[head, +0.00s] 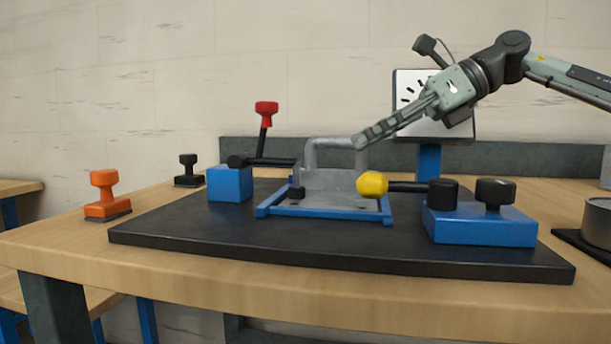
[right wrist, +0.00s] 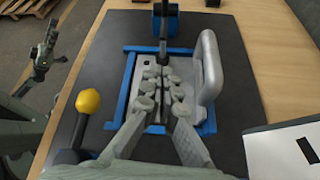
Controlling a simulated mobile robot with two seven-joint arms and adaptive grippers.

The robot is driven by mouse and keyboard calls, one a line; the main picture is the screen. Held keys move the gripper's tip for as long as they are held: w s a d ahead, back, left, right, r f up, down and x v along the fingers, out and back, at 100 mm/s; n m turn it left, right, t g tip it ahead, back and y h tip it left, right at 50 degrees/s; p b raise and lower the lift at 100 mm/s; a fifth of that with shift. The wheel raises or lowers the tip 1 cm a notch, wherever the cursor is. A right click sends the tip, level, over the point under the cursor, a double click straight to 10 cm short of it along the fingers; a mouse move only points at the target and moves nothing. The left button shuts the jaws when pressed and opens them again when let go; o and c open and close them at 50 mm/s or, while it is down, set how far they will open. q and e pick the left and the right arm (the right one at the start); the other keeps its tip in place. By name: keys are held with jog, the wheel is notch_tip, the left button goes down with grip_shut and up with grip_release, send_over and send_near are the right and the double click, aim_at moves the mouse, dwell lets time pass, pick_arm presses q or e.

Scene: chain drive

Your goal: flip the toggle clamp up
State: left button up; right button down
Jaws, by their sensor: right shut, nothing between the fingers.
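The toggle clamp looks to be the blue block (head: 230,184) with a black arm reaching right toward the grey fixture and a red-topped lever (head: 265,112) standing up, slightly tilted. Its blue block also shows at the top of the right wrist view (right wrist: 165,22). My right gripper (head: 361,141) is shut and empty, by the upper right of the grey handled fixture (head: 335,183); in the right wrist view its fingertips (right wrist: 163,78) lie over that fixture. I cannot tell whether it touches. My left gripper (right wrist: 43,50) appears only in the right wrist view, off the table's edge.
A yellow ball (head: 372,184) on a black rod lies level, joined to a blue base (head: 480,224) with a black knob. All stand on a dark mat (head: 300,244). An orange stamp-like piece (head: 103,195) and a black one (head: 188,172) stand left. A white panel (head: 410,88) stands behind.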

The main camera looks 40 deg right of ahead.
jog(key=shift+w+a+f, duration=0.2)
jog(key=shift+a, duration=0.05)
jog(key=p+x, duration=0.1)
jog(key=x, duration=0.7)
jog(key=shift+w+a+f, duration=0.15)
jog(key=shift+w+a, duration=0.05)
jog(key=shift+w, duration=0.05)
jog(key=shift+w+a+f, duration=0.1)
jog(key=shift+w+a, duration=0.05)
pick_arm(q)
jog(key=shift+w+d+f+g, duration=0.2)
jog(key=shift+w+f+g, duration=0.1)
jog(key=shift+f+g, duration=0.2)
jog(key=shift+w+d+f+g, duration=0.2)
jog(key=shift+w+f+g, duration=0.1)
jog(key=shift+f+g, duration=0.15)
